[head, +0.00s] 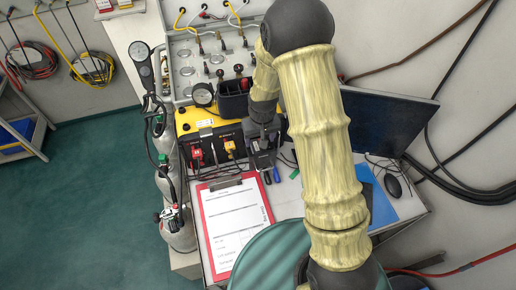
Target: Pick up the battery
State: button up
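I cannot say for sure which thing is the battery. A black box-like part (233,103) at the top of the yellow case (190,120) is a possible match, but its details are too small to tell. The case stands on the table below the metal valve panel, with red and yellow connectors on its dark front. My gripper (264,160) points down at the right end of the case, above the table. My wrist and arm hide part of this area. I cannot see whether the fingers are apart or hold anything.
A red clipboard (236,222) lies on the table in front of the case. A monitor (388,121) and a mouse (393,186) are on the right. Gas cylinders (169,190) with a gauge and hoses stand at the left.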

jog(key=shift+w+a+f+p, duration=0.1)
jog(key=shift+f+p, duration=0.35)
jog(key=shift+f, duration=0.6)
jog(key=shift+w+a+f+p, duration=0.1)
jog(key=shift+f+p, duration=0.35)
jog(key=shift+f, duration=0.6)
jog(key=shift+c, duration=0.4)
jog(key=c, duration=1.2)
jog(key=shift+c, duration=0.2)
jog(key=shift+r, duration=0.1)
notch_tip(320, 180, up, 10)
jog(key=b, duration=0.3)
